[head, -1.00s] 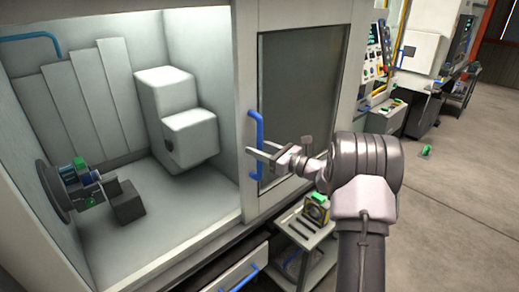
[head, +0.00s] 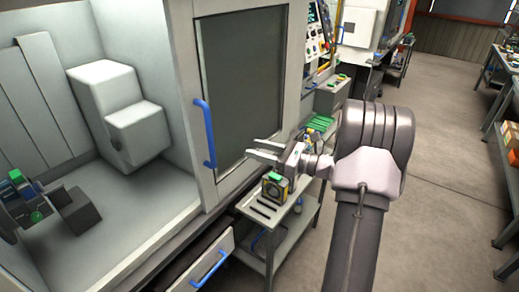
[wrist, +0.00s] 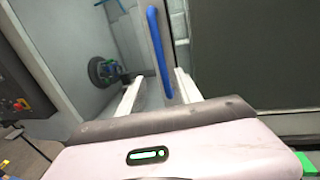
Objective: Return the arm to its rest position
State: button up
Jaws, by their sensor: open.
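My gripper (head: 268,150) is open and empty in the head view, in front of the machine's dark-windowed sliding door (head: 250,85). Its fingers point left toward the blue door handle (head: 204,133), apart from it by a gap. In the wrist view my gripper's two pale fingers (wrist: 155,90) are spread. The blue handle (wrist: 159,50) shows beyond them, and nothing is between the fingers. The rest position itself is not marked in view.
The machine's opening on the left shows a chuck with a green part (head: 30,195) and a white block-shaped unit (head: 118,110). A small cart (head: 278,235) stands below my gripper. An open drawer (head: 205,265) juts out in front. Floor (head: 440,190) is clear at right.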

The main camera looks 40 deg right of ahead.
dwell(0.4)
jog(key=s+a+n+g+b, duration=0.25)
jog(key=a+n+g, duration=0.2)
jog(key=a, duration=0.45)
jog(key=s+a+f+n+g+b, duration=0.1)
jog(key=s+a+n+g+b, duration=0.25)
jog(key=a, duration=0.65)
jog(key=s+a+n+g, duration=0.35)
jog(key=a+n, duration=0.25)
jog(key=a, duration=0.3)
jog(key=s+a+f+n+h+b, duration=0.1)
jog(key=s+f+n+h+b, duration=0.1)
jog(key=s+n, duration=0.4)
jog(key=s+a+f+n+t+h+b, duration=0.1)
jog(key=s+a+f+n+h+b, duration=0.1)
jog(key=s+n, duration=0.4)
jog(key=s+f+h, duration=0.1)
jog(key=s+h, duration=0.1)
jog(key=s, duration=0.1)
jog(key=shift+s+a, duration=0.15)
jog(key=shift+a, duration=0.1)
